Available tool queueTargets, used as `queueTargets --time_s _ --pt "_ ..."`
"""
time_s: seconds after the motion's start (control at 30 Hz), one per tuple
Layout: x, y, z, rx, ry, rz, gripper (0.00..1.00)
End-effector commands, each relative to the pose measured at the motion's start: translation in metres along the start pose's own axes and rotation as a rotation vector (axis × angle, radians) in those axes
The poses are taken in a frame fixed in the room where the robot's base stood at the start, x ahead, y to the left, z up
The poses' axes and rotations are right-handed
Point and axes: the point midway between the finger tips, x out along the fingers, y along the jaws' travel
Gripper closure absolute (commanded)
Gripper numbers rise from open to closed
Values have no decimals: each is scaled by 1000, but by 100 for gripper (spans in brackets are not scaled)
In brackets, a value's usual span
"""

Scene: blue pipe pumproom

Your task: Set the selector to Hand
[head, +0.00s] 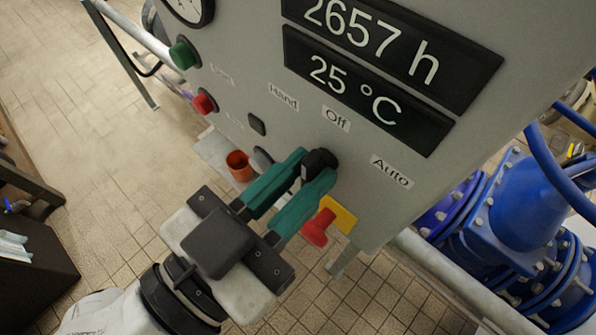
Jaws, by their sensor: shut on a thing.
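The black selector knob (321,158) sits on the grey panel, below the labels Hand (283,97), Off (336,118) and Auto (391,171). Hand is upper left of the knob, Off just above it and Auto to its right. My gripper (314,171) is shut on the knob, with one green finger on each side of it. The fingers hide part of the knob, so I cannot tell clearly which label it points to.
A red and yellow switch (326,221) sits close beside the right finger. A green button (184,53) and a red button (204,102) are on the panel's left. Two displays (366,90) are above. Blue pipework (510,215) stands at right; tiled floor lies left.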

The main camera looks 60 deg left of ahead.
Motion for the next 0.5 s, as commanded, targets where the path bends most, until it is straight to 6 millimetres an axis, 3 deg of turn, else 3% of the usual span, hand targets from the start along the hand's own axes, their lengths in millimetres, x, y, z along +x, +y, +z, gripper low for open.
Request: queueTargets --time_s 0.5 --pt "0 -1 -2 -296 0 2 100"
